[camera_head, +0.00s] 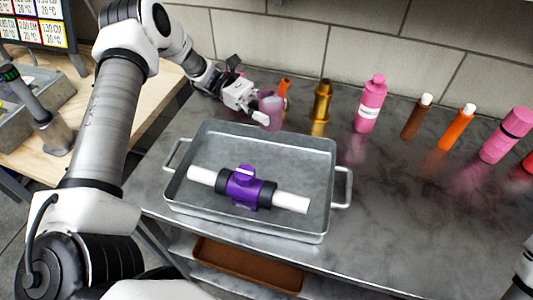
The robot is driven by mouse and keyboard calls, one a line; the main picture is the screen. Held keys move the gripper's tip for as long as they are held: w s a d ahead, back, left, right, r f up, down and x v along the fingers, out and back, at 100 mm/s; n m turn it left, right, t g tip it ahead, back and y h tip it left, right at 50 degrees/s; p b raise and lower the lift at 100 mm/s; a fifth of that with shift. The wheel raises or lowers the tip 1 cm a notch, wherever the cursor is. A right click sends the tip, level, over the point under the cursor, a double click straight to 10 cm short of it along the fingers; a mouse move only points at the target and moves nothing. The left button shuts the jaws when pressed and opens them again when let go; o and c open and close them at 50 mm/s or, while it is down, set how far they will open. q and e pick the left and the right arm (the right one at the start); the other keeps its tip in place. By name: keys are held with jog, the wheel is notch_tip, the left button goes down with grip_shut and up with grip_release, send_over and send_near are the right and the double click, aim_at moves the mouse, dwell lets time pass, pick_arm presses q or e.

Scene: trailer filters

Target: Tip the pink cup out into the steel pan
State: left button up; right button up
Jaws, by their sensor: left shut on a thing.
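The steel pan (213,140) is a grey rectangular tray with two side handles, on the metal counter. A purple fitting (246,187) with black collars and white pipe ends lies in it. The pink cup (272,112) is translucent and stands roughly upright behind the pan's far rim. My left gripper (264,109) reaches in from the left and is shut on the pink cup. What is inside the cup cannot be made out. My right gripper is out of view; only a bit of the right arm shows at the lower right edge.
An orange bottle (285,88) and a brass bottle (322,103) stand close beside the cup. A pink bottle (370,104) and several others line the back by the tiled wall (300,40). The counter (420,210) right of the pan is clear. A brown tray (247,266) lies below.

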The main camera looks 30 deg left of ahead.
pick_arm(q)
jog(key=shift+s+r, duration=0.15)
jog(key=shift+m, duration=0.3)
jog(key=shift+s+r+p, duration=0.1)
jog(key=shift+p, duration=0.3)
jog(key=shift+s+d+r+m+y, duration=0.1)
jog(key=shift+s+r+m+y, duration=0.1)
jog(key=shift+s+m+y, duration=0.3)
jog(key=shift+s+d+f+m, duration=0.15)
jog(key=shift+s+f+m, duration=0.1)
jog(key=shift+f+m, duration=0.6)
jog(key=shift+s+r+m+y+p, duration=0.25)
jog(key=shift+s+m+y+p, duration=0.05)
jog(key=shift+s+m+p, duration=0.15)
jog(key=shift+s+d+f+m+t+y, duration=0.15)
jog(key=shift+s+f+m+t+y, duration=0.15)
jog(key=shift+m+t, duration=0.15)
